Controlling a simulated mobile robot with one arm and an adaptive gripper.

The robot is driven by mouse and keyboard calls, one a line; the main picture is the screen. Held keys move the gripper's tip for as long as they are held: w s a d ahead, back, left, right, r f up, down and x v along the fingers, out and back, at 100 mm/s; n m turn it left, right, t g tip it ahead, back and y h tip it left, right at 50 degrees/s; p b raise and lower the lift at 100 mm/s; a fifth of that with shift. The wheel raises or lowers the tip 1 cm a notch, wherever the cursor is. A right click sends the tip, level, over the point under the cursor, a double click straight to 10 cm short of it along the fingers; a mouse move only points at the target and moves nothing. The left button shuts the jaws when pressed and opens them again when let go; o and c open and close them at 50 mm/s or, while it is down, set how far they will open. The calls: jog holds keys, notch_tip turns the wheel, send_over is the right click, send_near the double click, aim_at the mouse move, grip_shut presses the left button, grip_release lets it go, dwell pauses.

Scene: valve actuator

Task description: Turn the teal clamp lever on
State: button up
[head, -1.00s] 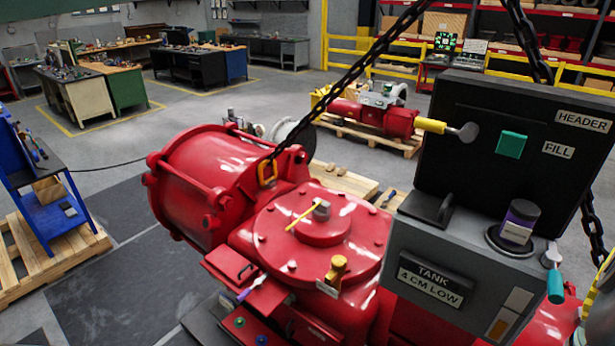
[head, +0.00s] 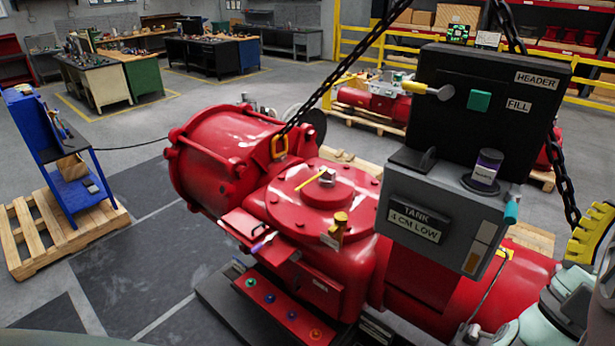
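The teal clamp lever (head: 512,208) is at the right side of the grey tank box (head: 432,240), near its top edge. It is small in the head view, and its handle points roughly downward. A yellow ribbed finger (head: 590,234), apparently part of my gripper, is at the right edge, to the right of and slightly below the lever. A clear gap separates them. The gripper is partly cut off by the frame, so its opening does not show.
A black panel (head: 450,125) with a teal square rises behind the box. A dark chain (head: 565,185) hangs between the lever and my gripper. The red actuator (head: 335,205) fills the middle.

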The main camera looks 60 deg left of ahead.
jog(key=w+a+f+n+g+y+b, duration=0.2)
jog(key=w+a+f+n+g+y, duration=0.35)
jog(key=a+f+y, duration=0.2)
jog(key=n+g+y+b, duration=0.1)
jog(key=n+g+y, duration=0.3)
jog(key=n+g, duration=0.3)
send_near(511, 220)
jog(key=shift+m+g, duration=0.35)
jog(key=shift+m, duration=0.2)
jog(key=b+x, duration=0.7)
jog(key=x, duration=0.1)
jog(key=shift+w+d+b, duration=0.1)
jog(key=shift+b, duration=0.3)
jog(key=shift+r+p+x, duration=0.25)
jog(key=shift+p+x, duration=0.55)
jog(key=shift+x, duration=0.45)
jog(key=shift+w, duration=0.35)
jog(key=shift+w+a+r+p, duration=0.35)
jog(key=shift+a+p, duration=0.2)
jog(key=shift+p, duration=0.7)
jog(key=shift+w+f+p, duration=0.1)
jog(key=shift+w+p, duration=0.4)
jog(key=shift+p, duration=0.15)
jog(key=shift+w+f+p, duration=0.3)
jog(key=shift+p, duration=0.1)
